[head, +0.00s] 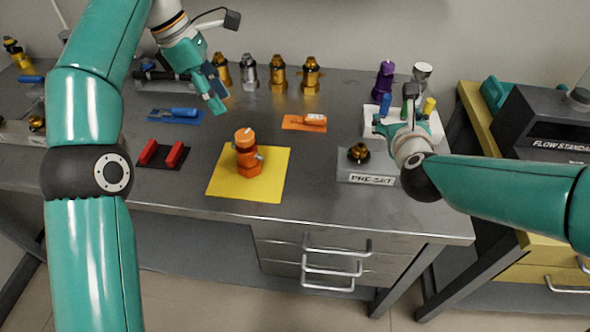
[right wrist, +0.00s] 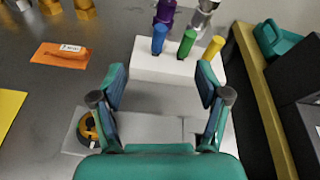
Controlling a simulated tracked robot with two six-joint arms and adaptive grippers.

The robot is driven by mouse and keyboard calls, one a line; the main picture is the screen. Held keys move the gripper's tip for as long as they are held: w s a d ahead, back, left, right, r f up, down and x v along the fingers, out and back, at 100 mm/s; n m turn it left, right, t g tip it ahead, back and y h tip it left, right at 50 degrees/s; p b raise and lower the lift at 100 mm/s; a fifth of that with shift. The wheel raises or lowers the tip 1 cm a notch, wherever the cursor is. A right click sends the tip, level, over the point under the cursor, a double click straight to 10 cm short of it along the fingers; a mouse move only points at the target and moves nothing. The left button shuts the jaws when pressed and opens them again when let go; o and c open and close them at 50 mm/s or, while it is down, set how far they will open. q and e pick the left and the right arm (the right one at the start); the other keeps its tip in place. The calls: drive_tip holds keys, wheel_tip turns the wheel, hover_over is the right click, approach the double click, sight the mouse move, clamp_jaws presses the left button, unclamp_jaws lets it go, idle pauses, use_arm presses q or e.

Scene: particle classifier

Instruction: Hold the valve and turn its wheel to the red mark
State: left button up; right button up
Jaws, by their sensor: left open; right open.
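An orange valve (head: 248,160) stands upright on a yellow mat (head: 222,184) in the middle of the bench. Its round orange wheel (head: 244,137) is on top, with a small pale mark; I cannot make out a red mark. My left gripper (head: 212,92) is open and empty, above the bench behind and left of the valve. My right gripper (head: 405,122) is open and empty, well right of the valve, near the white holder (head: 372,128). In the right wrist view, nothing is between its fingers (right wrist: 162,82); the valve is out of that view.
Left are a black stand with red jaws (head: 163,154) and a blue tool (head: 182,113).

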drive_tip(key=s+a+n+g+y, duration=0.15)
drive_tip(key=s+a+y, duration=0.4)
drive_tip(key=a, duration=0.95)
drive_tip(key=n+g+y, duration=0.2)
drive_tip(key=n, duration=0.1)
approach(242, 144)
drive_tip(key=shift+t, duration=0.25)
drive_tip(key=x, duration=0.5)
drive_tip(key=f+x, duration=0.1)
drive_tip(key=x, duration=0.4)
drive_tip(key=d+f+x, duration=0.1)
drive_tip(key=x, duration=0.4)
drive_tip(key=shift+a+f, duration=0.15)
drive_tip(key=shift+f, duration=0.2)
clamp_jaws()
unclamp_jaws()
